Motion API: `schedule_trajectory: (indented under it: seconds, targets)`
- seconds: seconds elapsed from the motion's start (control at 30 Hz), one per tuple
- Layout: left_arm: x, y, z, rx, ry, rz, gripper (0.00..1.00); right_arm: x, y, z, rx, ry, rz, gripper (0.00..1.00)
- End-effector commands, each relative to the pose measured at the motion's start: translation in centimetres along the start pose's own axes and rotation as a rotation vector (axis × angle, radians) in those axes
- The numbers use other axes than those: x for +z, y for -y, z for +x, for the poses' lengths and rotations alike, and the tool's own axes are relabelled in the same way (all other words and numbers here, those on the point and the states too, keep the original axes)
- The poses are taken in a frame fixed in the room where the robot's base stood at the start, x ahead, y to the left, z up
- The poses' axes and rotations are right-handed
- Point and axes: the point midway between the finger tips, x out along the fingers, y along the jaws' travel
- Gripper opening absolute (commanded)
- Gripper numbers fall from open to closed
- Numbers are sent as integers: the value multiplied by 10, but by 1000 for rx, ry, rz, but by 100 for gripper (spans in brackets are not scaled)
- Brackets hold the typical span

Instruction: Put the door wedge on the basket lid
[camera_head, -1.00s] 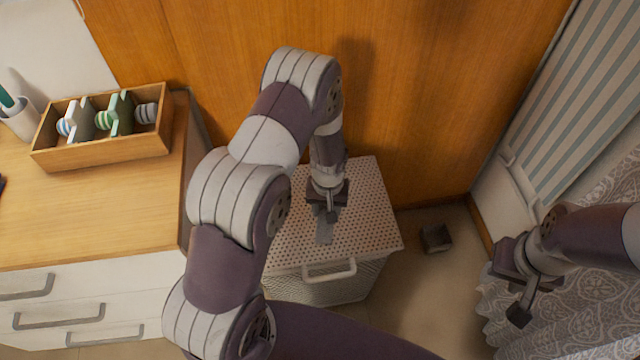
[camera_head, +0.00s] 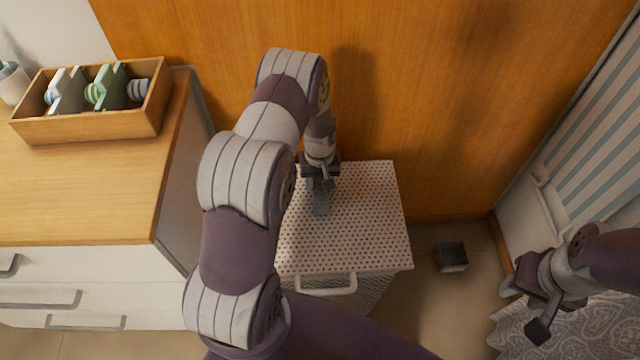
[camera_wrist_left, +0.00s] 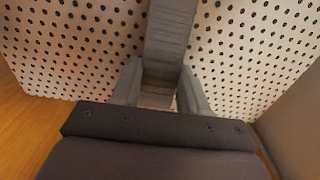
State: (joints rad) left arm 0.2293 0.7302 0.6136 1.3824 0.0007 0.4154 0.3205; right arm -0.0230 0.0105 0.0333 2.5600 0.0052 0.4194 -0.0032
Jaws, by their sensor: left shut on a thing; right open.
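The door wedge (camera_head: 321,204) is a grey, narrow piece. It sits between the fingers of my left gripper (camera_head: 320,182) and also shows in the left wrist view (camera_wrist_left: 170,35), pointing away from the jaws. My left gripper is shut on it over the back left part of the basket lid (camera_head: 365,225), a white panel with dark holes. I cannot tell whether the wedge touches the lid. My right gripper (camera_head: 530,300) is open and empty at the lower right, apart from the basket.
The white basket has a front handle (camera_head: 326,285). A small dark block (camera_head: 452,257) lies on the floor to its right. A wooden cabinet with an organiser box (camera_head: 92,118) stands left. A wooden wall (camera_head: 440,100) is behind. The lid's right half is clear.

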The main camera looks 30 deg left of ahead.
Motion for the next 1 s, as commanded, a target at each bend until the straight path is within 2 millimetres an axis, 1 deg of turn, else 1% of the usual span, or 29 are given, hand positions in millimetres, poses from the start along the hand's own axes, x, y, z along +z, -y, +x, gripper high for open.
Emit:
schedule_trajectory:
  seconds: [0.03, 0.07, 0.23, 0.37, 0.4, 0.47, 0.5, 0.77, 0.87, 0.97, 1.0]
  targets:
    - [0, 0, 8, 0, 0, 0, 12, 0, 0, 2, 0, 0, 0, 43]
    - [0, 0, 9, 0, -1, 0, 12, 0, 0, 2, 0, 0, 0, 43]
    - [0, 0, 8, 1, -2, 0, 12, 0, 0, 1, 0, 0, 0, 43]
    - [0, 0, 12, 0, -1, 0, 12, 0, 0, 4, 0, 0, 0, 43]
    - [0, 0, 12, 0, -1, 0, 47, 0, 0, 4, 0, 0, 0, 43]
    - [0, 0, 11, 0, -1, 0, 67, 0, 0, 3, 0, 0, 0, 43]
    - [0, 0, 11, 0, -1, 0, 69, 0, 0, 3, 0, 0, 0, 43]
    - [0, -1, 9, 0, -1, 1, 69, 0, 0, 2, 0, 0, 0, 43]
    - [-1, -1, -3, 1, -4, 1, 69, 0, 0, -1, 0, 0, 0, 43]
    - [-1, -1, -28, 2, -5, 0, 69, -1, 0, -6, 0, 0, 0, 43]
    - [-1, -1, -39, 2, -5, 1, 69, -1, 0, -8, 0, 0, 0, 43]
